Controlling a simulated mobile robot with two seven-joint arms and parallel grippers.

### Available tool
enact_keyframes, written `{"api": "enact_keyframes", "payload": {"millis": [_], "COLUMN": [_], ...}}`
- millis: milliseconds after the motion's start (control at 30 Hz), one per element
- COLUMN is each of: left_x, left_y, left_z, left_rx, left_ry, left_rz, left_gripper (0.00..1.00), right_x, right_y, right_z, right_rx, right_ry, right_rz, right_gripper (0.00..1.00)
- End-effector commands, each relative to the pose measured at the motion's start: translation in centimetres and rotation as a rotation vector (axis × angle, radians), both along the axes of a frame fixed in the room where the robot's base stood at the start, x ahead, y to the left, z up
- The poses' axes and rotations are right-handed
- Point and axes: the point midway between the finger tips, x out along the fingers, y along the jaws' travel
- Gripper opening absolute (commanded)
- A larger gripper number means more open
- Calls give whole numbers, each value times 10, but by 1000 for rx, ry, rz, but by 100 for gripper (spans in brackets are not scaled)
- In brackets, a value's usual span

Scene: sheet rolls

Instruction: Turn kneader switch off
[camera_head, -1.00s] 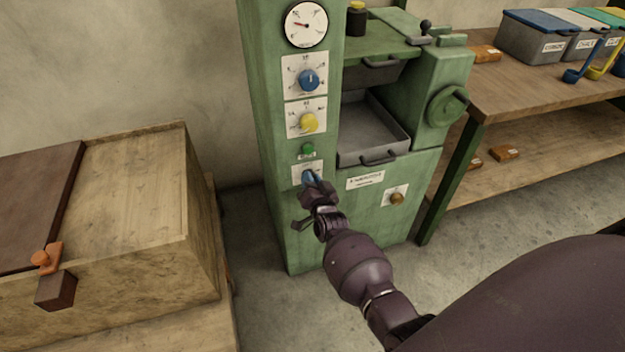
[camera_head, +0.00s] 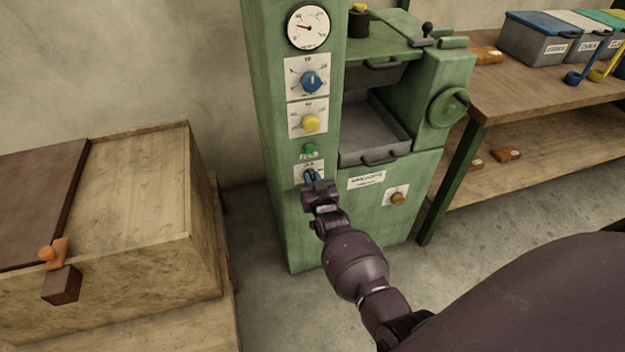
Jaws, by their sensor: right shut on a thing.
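The green kneader machine (camera_head: 285,225) stands in the middle of the head view. Its blue switch (camera_head: 310,176) sits on a small white plate low on the front column, under a green button (camera_head: 310,149). My right gripper (camera_head: 313,180) is at this switch, shut on it, and covers much of it. The switch's exact angle and the plate's lettering are hard to read. My left gripper is not in view.
Above are a dial gauge (camera_head: 307,27), a blue knob (camera_head: 311,82) and a yellow knob (camera_head: 310,122). A brown knob (camera_head: 397,199) is on the right. A wooden chest (camera_head: 140,200) stands left, a workbench (camera_head: 530,95) right. Bare floor lies between chest and machine.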

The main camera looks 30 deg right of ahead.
Motion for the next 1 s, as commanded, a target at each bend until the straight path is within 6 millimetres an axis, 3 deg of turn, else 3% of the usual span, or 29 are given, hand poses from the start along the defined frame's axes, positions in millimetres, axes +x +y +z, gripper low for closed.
{"api": "enact_keyframes", "payload": {"millis": [367, 400, 533, 833, 1000], "left_x": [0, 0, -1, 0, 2], "left_y": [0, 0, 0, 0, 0], "left_z": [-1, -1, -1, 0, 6], "left_rx": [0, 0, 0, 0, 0], "left_ry": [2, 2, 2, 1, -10], "left_rz": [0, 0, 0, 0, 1], "left_gripper": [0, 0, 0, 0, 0], "right_x": [-1, -1, 0, -1, -13], "right_y": [0, 0, 0, 0, 3], "right_z": [-1, -1, -1, 0, 1], "right_rx": [-2, -1, -2, -2, -1], "right_ry": [3, 2, 1, 1, 0], "right_rz": [0, 0, 0, 0, -1], "right_gripper": [0, 23, 43, 43, 43]}}
